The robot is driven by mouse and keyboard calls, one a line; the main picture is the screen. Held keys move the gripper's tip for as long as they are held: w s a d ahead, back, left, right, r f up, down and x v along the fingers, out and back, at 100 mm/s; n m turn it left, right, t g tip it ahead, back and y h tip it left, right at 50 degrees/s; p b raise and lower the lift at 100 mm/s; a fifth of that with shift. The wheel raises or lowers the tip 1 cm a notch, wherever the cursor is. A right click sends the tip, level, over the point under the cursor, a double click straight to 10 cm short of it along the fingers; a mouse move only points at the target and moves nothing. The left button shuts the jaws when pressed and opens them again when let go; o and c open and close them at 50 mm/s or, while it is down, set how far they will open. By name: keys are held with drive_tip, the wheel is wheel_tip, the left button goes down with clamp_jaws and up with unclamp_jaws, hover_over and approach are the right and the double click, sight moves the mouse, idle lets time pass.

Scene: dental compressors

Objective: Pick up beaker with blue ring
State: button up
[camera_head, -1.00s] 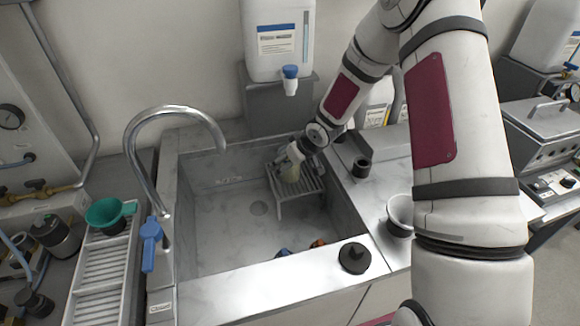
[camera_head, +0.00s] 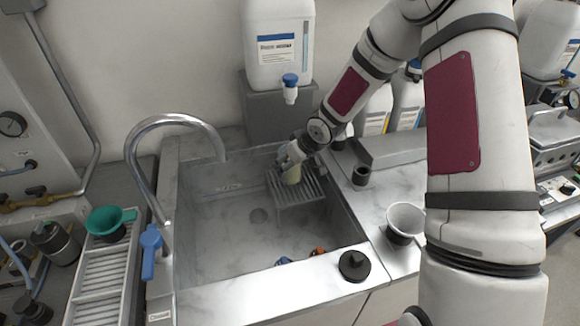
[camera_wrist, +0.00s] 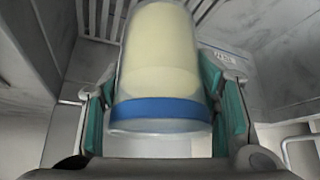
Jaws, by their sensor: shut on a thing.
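The beaker with the blue ring (camera_wrist: 160,70) fills the middle of the wrist view. It is clear with pale yellow contents, and the blue ring runs around the end nearest the camera. My gripper (camera_wrist: 165,118) is shut on it, with a green-padded finger on each side. In the head view the beaker (camera_head: 291,175) shows small and pale at my gripper (camera_head: 287,160), over the slatted rack (camera_head: 300,190) in the sink. I cannot tell whether it touches the rack.
A tap (camera_head: 150,170) stands at the left. A white jug (camera_head: 278,40) stands behind. A white funnel (camera_head: 405,222), a black cap (camera_head: 354,265) and a small black cup (camera_head: 361,172) are on the right and front counter.

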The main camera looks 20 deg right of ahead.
drive_tip(key=s+a+r+b, duration=0.1)
drive_tip(key=s+a, duration=0.2)
drive_tip(key=s, duration=1.2)
drive_tip(key=shift+r, duration=0.15)
drive_tip(key=shift+w+r, duration=0.1)
